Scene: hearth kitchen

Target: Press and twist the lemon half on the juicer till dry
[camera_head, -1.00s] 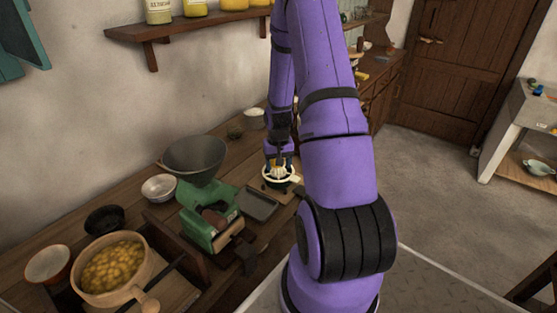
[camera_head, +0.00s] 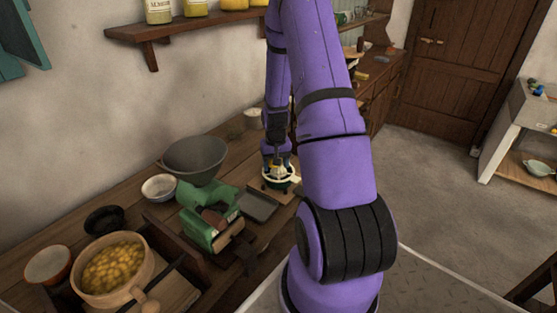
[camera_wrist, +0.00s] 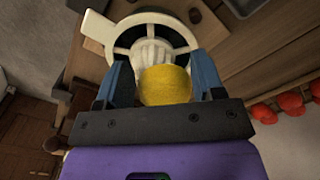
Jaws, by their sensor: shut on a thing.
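My gripper (camera_wrist: 162,72) is shut on the yellow lemon half (camera_wrist: 166,86), with one blue finger on each side of it. The juicer (camera_wrist: 97,28) has a pale rim and handle, a dark bowl and a ribbed pale reamer in the middle. In the wrist view the lemon overlaps the near side of the reamer; whether they touch is hard to tell. In the head view my gripper (camera_head: 279,160) is right over the juicer (camera_head: 281,184), which stands on the wooden counter. The lemon's cut face is hidden.
A dark tray (camera_head: 258,206) and a green scale (camera_head: 201,229) with a grey pan (camera_head: 196,158) stand left of the juicer. A white bowl (camera_head: 158,187) and a pot of yellow pieces (camera_head: 113,268) are further left. A pale container (camera_head: 253,117) stands behind.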

